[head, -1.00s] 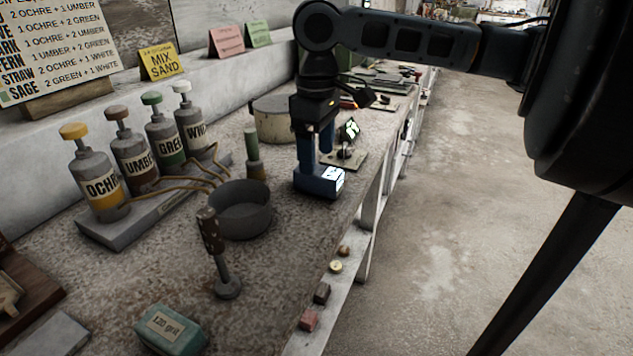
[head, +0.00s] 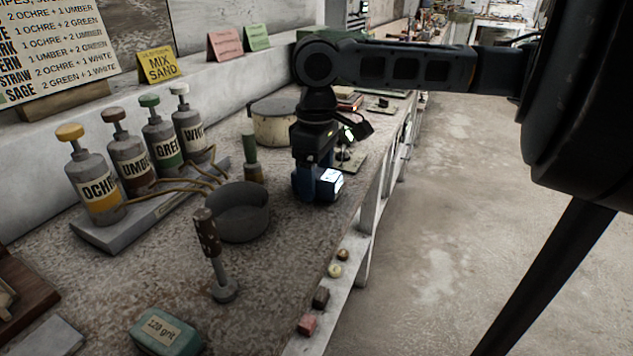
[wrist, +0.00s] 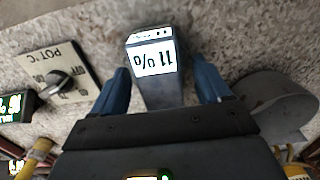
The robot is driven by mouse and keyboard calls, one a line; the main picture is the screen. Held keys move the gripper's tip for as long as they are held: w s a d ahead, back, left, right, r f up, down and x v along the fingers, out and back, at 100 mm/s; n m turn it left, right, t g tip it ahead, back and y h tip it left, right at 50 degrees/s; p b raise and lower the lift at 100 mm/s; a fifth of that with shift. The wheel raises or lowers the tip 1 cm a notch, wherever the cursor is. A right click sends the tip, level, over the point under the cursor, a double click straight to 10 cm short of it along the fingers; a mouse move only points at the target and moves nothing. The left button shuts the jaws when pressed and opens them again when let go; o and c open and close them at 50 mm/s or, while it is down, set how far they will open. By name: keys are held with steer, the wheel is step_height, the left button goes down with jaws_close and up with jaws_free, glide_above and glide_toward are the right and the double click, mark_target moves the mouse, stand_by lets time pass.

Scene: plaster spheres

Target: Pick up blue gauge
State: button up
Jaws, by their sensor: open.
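The blue gauge (head: 328,185) stands on the bench near its right edge, its lit white display facing right. In the wrist view the gauge (wrist: 157,75) is upright between my two blue fingers, and its display reads 11 %. My gripper (head: 312,160) is right above and around the gauge, pointing down. In the wrist view my gripper (wrist: 160,72) is open, with a finger on each side of the gauge and small gaps visible. In the head view the gripper hides part of the gauge.
A grey bowl (head: 238,222) stands just left of the gauge, with a green-topped tool (head: 252,160) behind it. A POT °C knob panel (wrist: 60,78) lies beside the gauge. Labelled pump bottles (head: 92,190) stand at left. The bench in front of the gauge is clear.

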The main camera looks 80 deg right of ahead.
steer(key=shift+f, duration=0.1)
stand_by(0.3)
steer(key=c, duration=1.2)
steer(key=shift+o, duration=0.2)
steer(key=shift+r, duration=0.25)
